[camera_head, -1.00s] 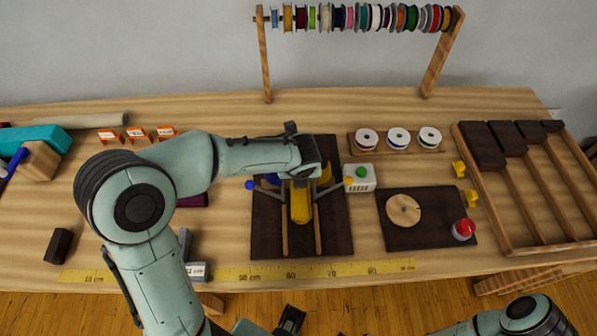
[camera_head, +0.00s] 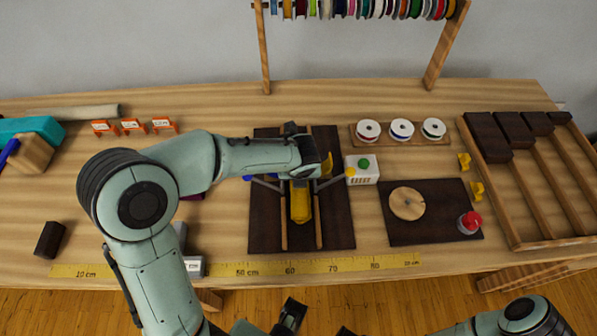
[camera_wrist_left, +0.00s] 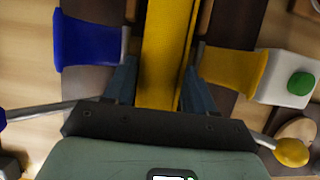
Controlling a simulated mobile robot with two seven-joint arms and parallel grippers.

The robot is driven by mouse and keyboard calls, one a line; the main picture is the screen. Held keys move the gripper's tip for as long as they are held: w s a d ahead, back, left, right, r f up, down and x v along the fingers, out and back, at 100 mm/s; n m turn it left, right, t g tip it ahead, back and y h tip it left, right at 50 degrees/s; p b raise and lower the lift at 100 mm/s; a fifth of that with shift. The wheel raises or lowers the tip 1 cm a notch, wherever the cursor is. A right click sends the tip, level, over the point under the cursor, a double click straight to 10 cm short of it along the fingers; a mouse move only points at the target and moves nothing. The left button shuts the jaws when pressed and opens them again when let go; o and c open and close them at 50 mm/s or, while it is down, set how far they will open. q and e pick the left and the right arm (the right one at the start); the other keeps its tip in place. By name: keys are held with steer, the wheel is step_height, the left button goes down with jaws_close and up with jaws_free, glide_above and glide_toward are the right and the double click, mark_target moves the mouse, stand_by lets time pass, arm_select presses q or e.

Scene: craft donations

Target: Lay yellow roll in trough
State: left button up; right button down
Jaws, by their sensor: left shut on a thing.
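The yellow roll (camera_head: 300,203) is a long yellow bar, lined up lengthwise with the trough and between its two wooden rails (camera_head: 317,232) as seen from above. The rails run along a dark board (camera_head: 343,228). I cannot tell whether the roll touches the board. My left gripper (camera_head: 300,183) is shut on the roll near its far part and hides that end. In the left wrist view the fingers (camera_wrist_left: 160,85) press both sides of the roll (camera_wrist_left: 166,45).
A blue paddle (camera_wrist_left: 88,40) and a yellow paddle (camera_wrist_left: 230,70) flank the roll closely. A white box with a green button (camera_head: 362,170) stands just right of the board. A dark mat (camera_head: 430,228) with a wooden disc and red button lies further right.

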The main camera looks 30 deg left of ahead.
arm_select(q)
steer(key=o, duration=1.2)
steer(key=p+v, duration=0.2)
steer(key=v, duration=1.1)
steer(key=shift+r+p, duration=0.25)
steer(key=shift+p, duration=0.05)
